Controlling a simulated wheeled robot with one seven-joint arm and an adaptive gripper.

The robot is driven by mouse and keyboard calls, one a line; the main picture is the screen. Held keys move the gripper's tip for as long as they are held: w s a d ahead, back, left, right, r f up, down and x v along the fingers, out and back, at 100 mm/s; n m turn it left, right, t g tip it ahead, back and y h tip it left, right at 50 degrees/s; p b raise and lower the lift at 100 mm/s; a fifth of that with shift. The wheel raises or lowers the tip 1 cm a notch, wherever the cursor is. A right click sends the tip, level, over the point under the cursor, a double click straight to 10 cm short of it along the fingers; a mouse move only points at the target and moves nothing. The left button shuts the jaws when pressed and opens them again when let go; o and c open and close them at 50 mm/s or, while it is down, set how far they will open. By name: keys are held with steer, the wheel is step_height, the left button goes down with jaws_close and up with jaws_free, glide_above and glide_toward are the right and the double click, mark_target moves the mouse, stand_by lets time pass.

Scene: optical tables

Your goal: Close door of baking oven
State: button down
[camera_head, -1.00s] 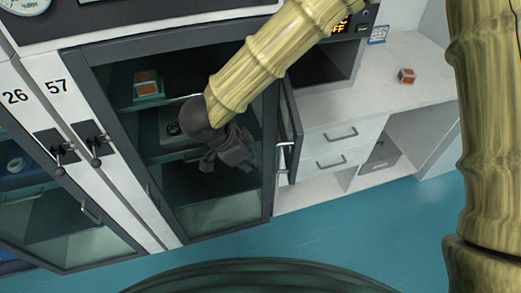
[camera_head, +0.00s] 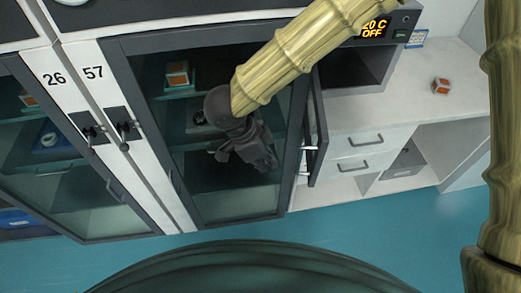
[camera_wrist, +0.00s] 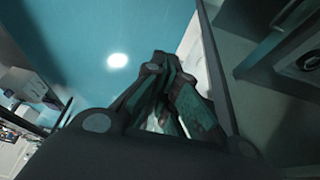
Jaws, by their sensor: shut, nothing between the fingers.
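The baking oven (camera_head: 352,82) is a grey box with a dark open cavity at upper right in the head view. Its orange display (camera_head: 374,28) reads "20 C OFF". The oven door (camera_head: 317,128) stands open, swung out on the oven's left side and seen nearly edge-on. A light handle (camera_head: 304,165) shows on the door's left side. My gripper (camera_head: 262,160) is shut and empty, left of the door and in front of a glass-fronted cabinet. In the wrist view the closed fingers (camera_wrist: 165,75) point over the blue floor. I see no contact with the door.
The glass cabinet (camera_head: 200,212) stands behind my gripper, with another numbered cabinet at left. A white counter (camera_head: 400,100) with drawers (camera_head: 360,140) lies right of the door, holding a small orange-and-white box (camera_head: 440,86). The blue floor (camera_head: 350,222) in front is clear.

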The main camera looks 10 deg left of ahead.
steer(key=d, duration=0.1)
steer(key=w+d+f+p, duration=0.1)
steer(key=d, duration=0.2)
steer(key=shift+w+d+f, duration=0.15)
steer(key=shift+w+f, duration=0.05)
steer(key=shift+d+p, duration=0.1)
steer(key=shift+p, duration=0.2)
